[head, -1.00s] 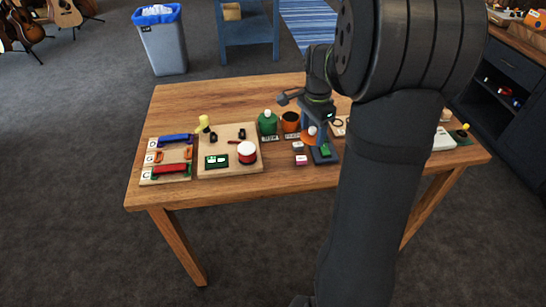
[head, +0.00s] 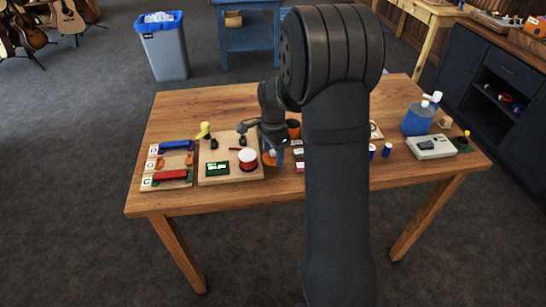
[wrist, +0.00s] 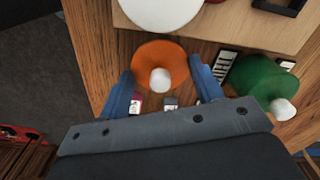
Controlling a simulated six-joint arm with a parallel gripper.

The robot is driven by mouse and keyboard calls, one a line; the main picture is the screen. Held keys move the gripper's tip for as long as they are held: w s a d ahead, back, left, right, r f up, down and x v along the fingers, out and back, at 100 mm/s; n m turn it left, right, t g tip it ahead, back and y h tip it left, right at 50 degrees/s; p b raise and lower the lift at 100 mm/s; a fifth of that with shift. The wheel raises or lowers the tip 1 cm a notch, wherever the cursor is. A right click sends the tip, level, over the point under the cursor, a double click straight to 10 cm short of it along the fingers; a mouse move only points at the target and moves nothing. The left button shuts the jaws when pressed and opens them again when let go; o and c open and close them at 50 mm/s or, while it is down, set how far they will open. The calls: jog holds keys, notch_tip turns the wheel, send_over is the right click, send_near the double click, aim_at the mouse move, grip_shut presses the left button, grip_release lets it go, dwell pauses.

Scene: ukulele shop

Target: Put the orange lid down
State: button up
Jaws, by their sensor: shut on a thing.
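The orange lid (wrist: 160,55), round with a white knob, is between the two blue fingers of my gripper (wrist: 163,80) in the wrist view. My gripper is shut on it. In the head view, my gripper (head: 273,150) holds the lid just right of the white-topped red pot (head: 248,158). Whether the lid touches the table is unclear. The orange jar (head: 293,126) shows partly behind my arm. The green jar's lid (wrist: 258,80) with its white knob is right of the orange lid in the wrist view.
A wooden board (head: 215,178) holds the red pot and small parts. A letter-marked rack (head: 165,178) is further left. Small labelled blocks (head: 298,153) stand beside my arm. A blue jug (head: 418,120) and grey device (head: 432,148) are on the right. My arm hides the table's middle.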

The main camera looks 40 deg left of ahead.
aim_at(273, 151)
jog(key=shift+f, duration=1.2)
jog(key=shift+f, duration=0.15)
jog(key=o, duration=0.9)
jog(key=shift+o, duration=0.2)
notch_tip(273, 151, up, 12)
jog(key=shift+r, duration=0.2)
jog(key=shift+f, duration=0.15)
